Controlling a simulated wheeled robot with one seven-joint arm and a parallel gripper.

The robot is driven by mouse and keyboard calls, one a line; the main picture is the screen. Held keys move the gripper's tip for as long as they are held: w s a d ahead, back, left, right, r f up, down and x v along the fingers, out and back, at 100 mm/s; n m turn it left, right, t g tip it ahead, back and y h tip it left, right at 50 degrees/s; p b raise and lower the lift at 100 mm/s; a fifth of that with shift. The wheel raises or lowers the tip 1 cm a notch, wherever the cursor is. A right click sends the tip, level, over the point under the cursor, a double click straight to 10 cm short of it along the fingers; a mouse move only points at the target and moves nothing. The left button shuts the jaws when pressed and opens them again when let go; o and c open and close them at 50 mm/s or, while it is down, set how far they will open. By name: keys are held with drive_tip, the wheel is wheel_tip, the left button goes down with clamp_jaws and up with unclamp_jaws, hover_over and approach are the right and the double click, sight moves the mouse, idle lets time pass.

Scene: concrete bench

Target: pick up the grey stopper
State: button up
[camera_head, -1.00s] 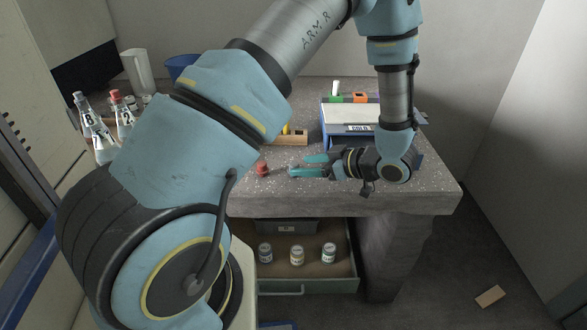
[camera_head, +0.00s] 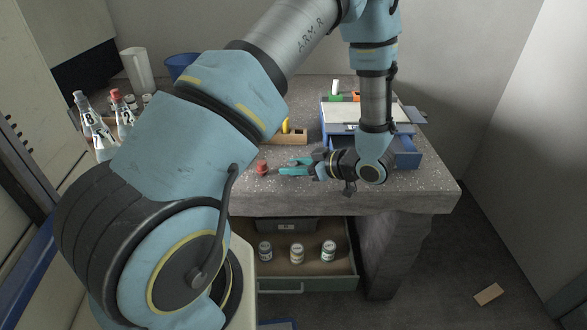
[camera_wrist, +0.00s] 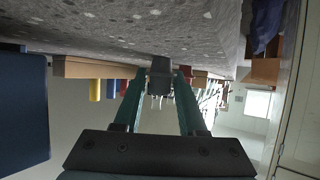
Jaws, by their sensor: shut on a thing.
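The grey stopper (camera_wrist: 161,76) is a dark grey block shape between the fingertips in the wrist view. My gripper (camera_wrist: 160,82) is shut on it, one teal finger on each side. In the head view my gripper (camera_head: 285,168) is low over the front of the bench, fingers pointing left. The stopper cannot be made out clearly there. In the wrist view it appears at or very close to the bench surface; I cannot tell whether it touches.
A red stopper (camera_head: 261,168) stands just left of the fingertips. A wooden block (camera_head: 291,138) with a yellow piece is behind. A blue box (camera_head: 340,131) with a drawer pulled out (camera_head: 407,158) is at right. Below, an open drawer (camera_head: 281,286) holds jars. Labelled bottles (camera_head: 97,138) stand left.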

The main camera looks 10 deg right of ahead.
clamp_jaws()
